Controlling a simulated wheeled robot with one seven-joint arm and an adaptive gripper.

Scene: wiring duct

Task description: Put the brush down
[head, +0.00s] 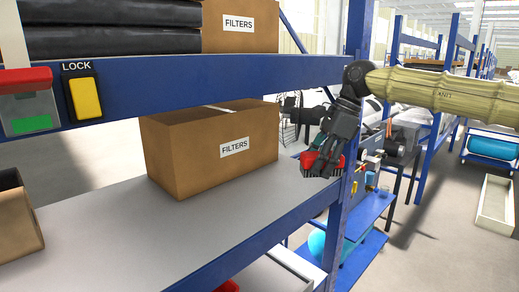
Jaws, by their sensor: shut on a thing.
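My gripper (328,150) is shut on the red brush (309,162). It holds the brush beside the blue upright post at the right end of the shelf. The gripper's dark fingers cover part of the brush, and the brush's lower side looks dark. The grey shelf board (170,235) lies to the left of and below the brush. I cannot tell the exact gap between the brush and the shelf edge.
A closed cardboard box marked FILTERS (195,158) stands on the shelf. An open carton (14,220) is at the far left. A blue beam (190,82) crosses above, bearing a yellow LOCK switch (85,98). The front middle of the shelf is clear.

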